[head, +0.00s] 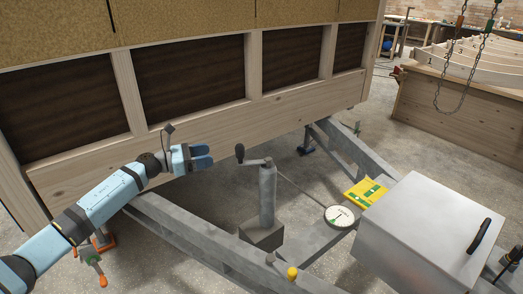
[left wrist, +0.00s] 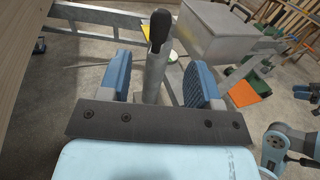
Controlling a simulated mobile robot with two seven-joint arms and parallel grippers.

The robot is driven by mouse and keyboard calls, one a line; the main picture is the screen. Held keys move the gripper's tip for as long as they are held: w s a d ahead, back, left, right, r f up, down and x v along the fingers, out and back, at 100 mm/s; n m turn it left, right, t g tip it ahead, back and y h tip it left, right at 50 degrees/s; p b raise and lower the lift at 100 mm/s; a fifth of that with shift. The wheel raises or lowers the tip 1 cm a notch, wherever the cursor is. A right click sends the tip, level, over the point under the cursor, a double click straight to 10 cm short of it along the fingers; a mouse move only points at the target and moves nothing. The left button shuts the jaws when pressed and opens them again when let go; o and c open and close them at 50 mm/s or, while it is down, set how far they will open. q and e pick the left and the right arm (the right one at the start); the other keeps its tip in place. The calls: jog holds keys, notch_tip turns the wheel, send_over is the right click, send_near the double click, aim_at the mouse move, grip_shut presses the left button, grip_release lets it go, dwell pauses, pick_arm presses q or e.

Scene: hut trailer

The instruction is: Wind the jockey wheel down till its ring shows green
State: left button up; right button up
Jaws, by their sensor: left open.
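The jockey wheel's grey post (head: 267,197) stands upright on the trailer's frame. Its crank arm (head: 255,162) reaches left from the top to an upright dark handle (head: 240,153). The handle also shows in the left wrist view (left wrist: 160,27). My left gripper (head: 203,157) is open and empty, a short gap left of the handle. In the left wrist view its blue fingers (left wrist: 158,78) stand apart, with handle and post beyond them. I cannot make out a green ring on the post; the wheel itself is not visible.
A round white dial (head: 340,215) with some green lies on the frame, beside a yellow-green card (head: 366,192). A grey metal box (head: 425,230) with a black handle is at the right. The hut's wooden wall (head: 200,120) rises close behind my left arm.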

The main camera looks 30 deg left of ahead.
pick_arm(q)
jog(key=p, duration=0.1)
send_over(246, 162)
jog(key=shift+w, duration=0.15)
